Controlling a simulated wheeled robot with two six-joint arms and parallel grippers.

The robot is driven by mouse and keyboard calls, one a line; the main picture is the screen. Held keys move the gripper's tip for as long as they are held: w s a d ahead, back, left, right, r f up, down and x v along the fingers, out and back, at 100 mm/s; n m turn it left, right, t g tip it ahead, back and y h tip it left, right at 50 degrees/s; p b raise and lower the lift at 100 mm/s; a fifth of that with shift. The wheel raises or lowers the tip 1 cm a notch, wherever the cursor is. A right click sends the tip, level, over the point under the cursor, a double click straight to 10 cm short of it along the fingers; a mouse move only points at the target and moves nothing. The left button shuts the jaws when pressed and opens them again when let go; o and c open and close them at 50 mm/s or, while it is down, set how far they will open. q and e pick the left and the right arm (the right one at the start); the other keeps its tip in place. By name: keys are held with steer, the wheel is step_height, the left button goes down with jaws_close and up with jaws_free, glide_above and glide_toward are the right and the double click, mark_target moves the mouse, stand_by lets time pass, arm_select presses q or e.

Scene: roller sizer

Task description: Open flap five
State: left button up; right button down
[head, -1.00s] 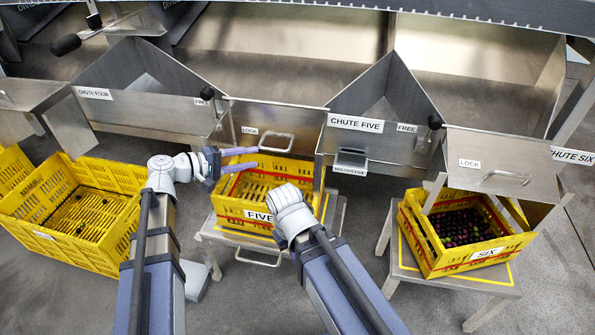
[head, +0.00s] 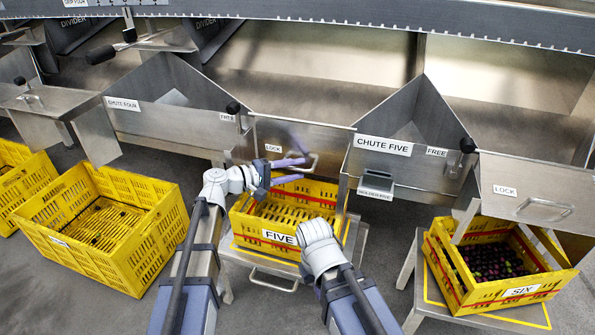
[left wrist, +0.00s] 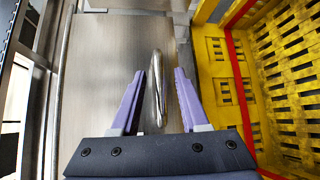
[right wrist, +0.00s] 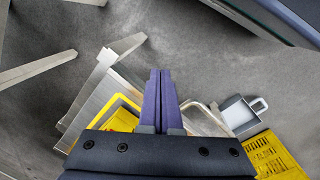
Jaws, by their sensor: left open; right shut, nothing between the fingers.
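The flap above crate five (head: 290,134) is a metal panel marked LOCK that hangs down, with a bar handle (head: 314,163) near its lower right. My left gripper (head: 288,170) is open at that handle.
Yellow crate five (head: 278,238) stands on a metal stand below the flap. The chute five bin (head: 400,165) and its black knob (head: 467,145) are to the right. Crate six (head: 505,292) holds dark fruit. A large yellow crate (head: 100,255) stands left of my left arm.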

arm_select(q)
steer(key=shift+w+d, duration=0.2)
steer(key=shift+d, duration=0.2)
jaws_close()
stand_by(1.3)
